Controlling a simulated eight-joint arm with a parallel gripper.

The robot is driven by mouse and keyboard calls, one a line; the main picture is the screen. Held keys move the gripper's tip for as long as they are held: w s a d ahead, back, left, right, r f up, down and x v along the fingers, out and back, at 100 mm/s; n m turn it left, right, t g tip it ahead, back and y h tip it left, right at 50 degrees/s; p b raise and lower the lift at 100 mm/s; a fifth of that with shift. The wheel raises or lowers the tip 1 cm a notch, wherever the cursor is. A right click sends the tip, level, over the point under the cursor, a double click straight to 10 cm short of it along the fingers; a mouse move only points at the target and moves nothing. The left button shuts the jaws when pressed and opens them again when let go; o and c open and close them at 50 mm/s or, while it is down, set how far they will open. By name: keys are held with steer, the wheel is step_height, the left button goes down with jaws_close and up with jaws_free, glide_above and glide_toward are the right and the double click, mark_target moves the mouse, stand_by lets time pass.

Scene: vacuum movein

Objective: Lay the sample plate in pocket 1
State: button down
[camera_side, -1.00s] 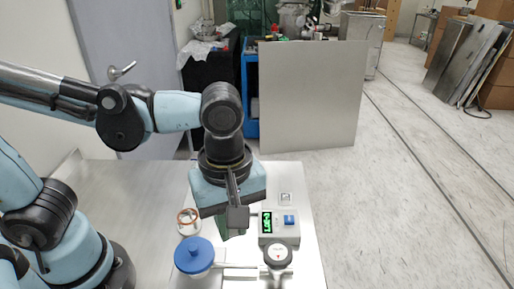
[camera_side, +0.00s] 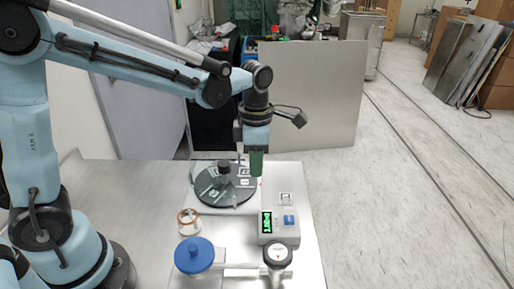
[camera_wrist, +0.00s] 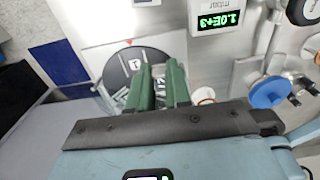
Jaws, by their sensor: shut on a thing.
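A dark round disc (camera_side: 212,196) with pale marked pockets lies on the metal table, with a black knob at its middle. It also shows in the wrist view (camera_wrist: 117,68), where a white label that looks like a "1" (camera_wrist: 134,64) faces me. My gripper (camera_side: 256,174) points down over the disc's right edge, above the table. Its green fingers (camera_wrist: 160,72) are close together in the wrist view. They are shut on a thin thing, taken as the sample plate, which the fingers almost wholly hide. The fingers also cover part of the disc.
A readout box (camera_side: 278,227) with green digits stands right of and in front of the disc. A blue-lidded vessel (camera_side: 195,252) and a round gauge (camera_side: 277,253) stand at the front. An orange-rimmed ring (camera_side: 188,221) lies front left. The table's left part is clear.

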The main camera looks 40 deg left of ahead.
glide_above(252, 182)
step_height(252, 182, down, 3)
steer(key=shift+f, duration=2.1)
steer(key=shift+f, duration=0.15)
steer(key=c, duration=1.1)
jaws_free()
steer(key=shift+o, duration=0.2)
step_height(252, 182, up, 12)
steer(key=s+m+t, duration=0.3)
steer(key=s+m, duration=0.3)
steer(key=m, duration=0.7)
steer(key=s+m+t, duration=0.4)
steer(key=s+m, duration=0.2)
steer(key=m, duration=0.8)
steer(key=shift+a, duration=0.3)
steer(key=shift+f, duration=0.1)
